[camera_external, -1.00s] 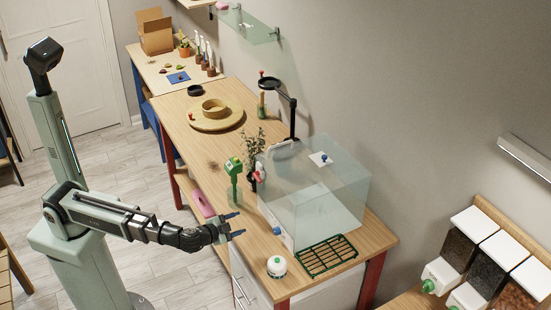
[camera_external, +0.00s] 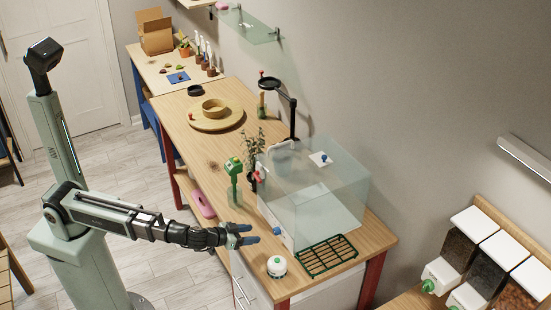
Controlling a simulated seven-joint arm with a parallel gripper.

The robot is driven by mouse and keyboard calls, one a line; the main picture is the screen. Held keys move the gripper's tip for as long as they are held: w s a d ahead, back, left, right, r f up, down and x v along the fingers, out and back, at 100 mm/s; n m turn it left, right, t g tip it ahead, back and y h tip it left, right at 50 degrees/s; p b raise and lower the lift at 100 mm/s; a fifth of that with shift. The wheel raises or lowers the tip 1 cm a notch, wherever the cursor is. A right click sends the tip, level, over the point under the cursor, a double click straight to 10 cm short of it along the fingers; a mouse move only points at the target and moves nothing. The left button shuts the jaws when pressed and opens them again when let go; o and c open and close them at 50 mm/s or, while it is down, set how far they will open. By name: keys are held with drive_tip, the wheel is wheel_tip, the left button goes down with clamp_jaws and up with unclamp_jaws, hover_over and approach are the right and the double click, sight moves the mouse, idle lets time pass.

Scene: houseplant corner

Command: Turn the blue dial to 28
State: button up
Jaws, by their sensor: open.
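The blue dial (camera_external: 277,231) is small and sits on a white plate low on the left side of the clear glass tank (camera_external: 310,205). Its scale and setting are too small to read. My gripper (camera_external: 255,234) is open and empty. It is just left of the dial, its fingers pointing right towards it, with a small gap that looks clear. A second blue knob (camera_external: 324,158) is on a white plate on top of the tank.
A green-topped bottle (camera_external: 234,178) and a leafy plant (camera_external: 252,150) stand behind my gripper.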

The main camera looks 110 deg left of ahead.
sight(275, 237)
drive_tip(key=x, duration=0.9)
drive_tip(key=shift+w+a+f, duration=0.1)
drive_tip(key=shift+w+a, duration=0.05)
drive_tip(key=shift+c, duration=0.4)
drive_tip(key=c, duration=1)
drive_tip(key=shift+o, duration=0.2)
drive_tip(key=m+g+y, duration=0.1)
drive_tip(key=m, duration=0.1)
drive_tip(key=m+y, duration=0.1)
drive_tip(key=shift+w+m+g, duration=0.2)
drive_tip(key=shift+m+g, duration=0.2)
drive_tip(key=m+y, duration=0.1)
drive_tip(key=m, duration=0.1)
drive_tip(key=m+g+y, duration=0.1)
drive_tip(key=m, duration=0.1)
drive_tip(key=shift+d+f+m+y, duration=0.2)
drive_tip(key=shift+d+m+y, duration=0.05)
drive_tip(key=shift+m+y, duration=0.15)
